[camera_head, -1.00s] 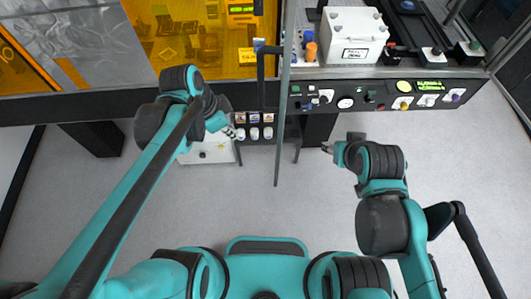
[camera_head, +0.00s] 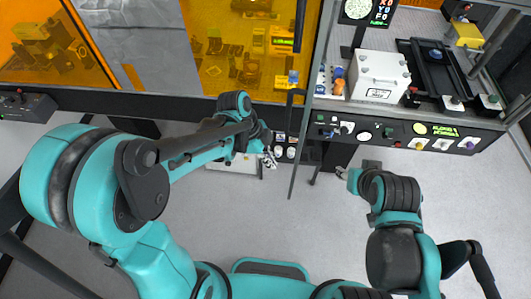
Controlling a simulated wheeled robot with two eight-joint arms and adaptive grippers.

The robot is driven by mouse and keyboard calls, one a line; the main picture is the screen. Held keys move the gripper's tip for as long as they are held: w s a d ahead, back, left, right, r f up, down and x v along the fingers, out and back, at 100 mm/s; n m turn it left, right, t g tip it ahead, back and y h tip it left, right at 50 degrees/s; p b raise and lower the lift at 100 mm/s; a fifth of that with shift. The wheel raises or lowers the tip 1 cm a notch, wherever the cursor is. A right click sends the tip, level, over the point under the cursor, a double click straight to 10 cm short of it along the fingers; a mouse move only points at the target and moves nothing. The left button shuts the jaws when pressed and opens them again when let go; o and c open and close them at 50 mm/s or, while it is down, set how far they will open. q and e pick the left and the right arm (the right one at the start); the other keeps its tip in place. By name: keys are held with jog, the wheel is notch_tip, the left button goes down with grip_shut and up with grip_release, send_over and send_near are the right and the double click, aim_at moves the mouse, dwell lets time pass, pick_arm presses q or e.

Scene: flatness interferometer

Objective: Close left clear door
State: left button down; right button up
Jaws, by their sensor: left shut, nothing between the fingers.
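The left clear door appears to be the thin upright panel (camera_head: 303,135) seen almost edge-on, standing open and jutting out from the machine front towards me. A black bar handle (camera_head: 290,97) shows beside its left side. My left gripper (camera_head: 269,160) is shut and empty, just left of the panel's lower part. I cannot tell whether it touches the panel. My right gripper (camera_head: 342,172) is to the right of the panel, apart from it, and its fingers are too small to read.
Amber windows (camera_head: 225,60) fill the machine front at left. Right of the panel are a white lidded box (camera_head: 379,75), a black rail stage (camera_head: 432,70) and a control strip with knobs (camera_head: 400,135). A pale box (camera_head: 233,164) sits low behind my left forearm. The grey floor (camera_head: 310,235) is clear.

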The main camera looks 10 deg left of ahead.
pick_arm(q)
jog(key=shift+s+d+f+p, duration=0.1)
jog(key=shift+d+f, duration=0.25)
jog(key=shift+d, duration=0.45)
jog(key=shift+s+d+f+p, duration=0.1)
jog(key=shift+d+f, duration=0.25)
jog(key=shift+d, duration=0.4)
jog(key=shift+s+d+f+p, duration=0.1)
jog(key=shift+d+f, duration=0.25)
jog(key=shift+d, duration=0.45)
